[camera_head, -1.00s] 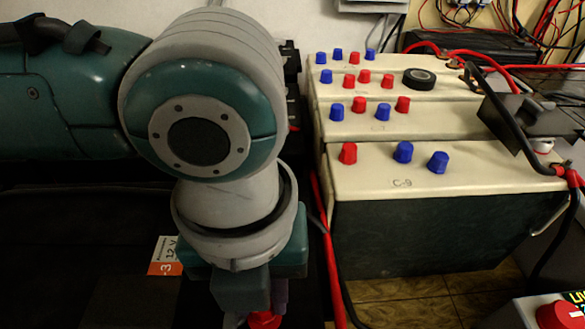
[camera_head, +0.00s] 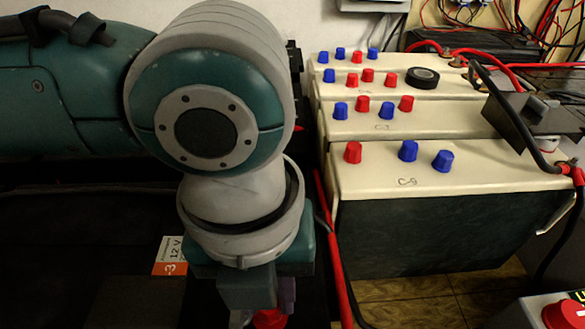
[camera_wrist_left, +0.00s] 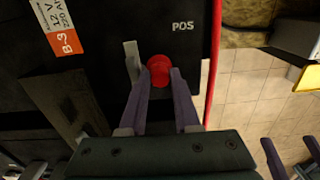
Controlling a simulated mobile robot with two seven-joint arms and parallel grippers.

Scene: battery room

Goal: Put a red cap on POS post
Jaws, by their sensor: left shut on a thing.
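My left gripper (camera_wrist_left: 158,76) points down and is shut on a red cap (camera_wrist_left: 159,69), seen between its two purple fingertips. The cap also shows below the wrist in the head view (camera_head: 270,319). It is over the top of a black battery (camera_wrist_left: 95,20), close to the printed POS label (camera_wrist_left: 183,26). A grey metal tab (camera_wrist_left: 132,60) stands just left of the cap. The POS post is not clearly visible; I cannot tell whether the cap touches it. Two spread purple fingers, apparently my right gripper (camera_wrist_left: 289,147), show empty at the lower right of the wrist view.
Cream-topped batteries (camera_head: 470,175) carry several red and blue caps and a black tape roll (camera_head: 422,78). A red cable (camera_head: 338,255) runs along the black battery's right side. A red button (camera_head: 565,314) is at the lower right. Tiled floor (camera_head: 430,295) shows between.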

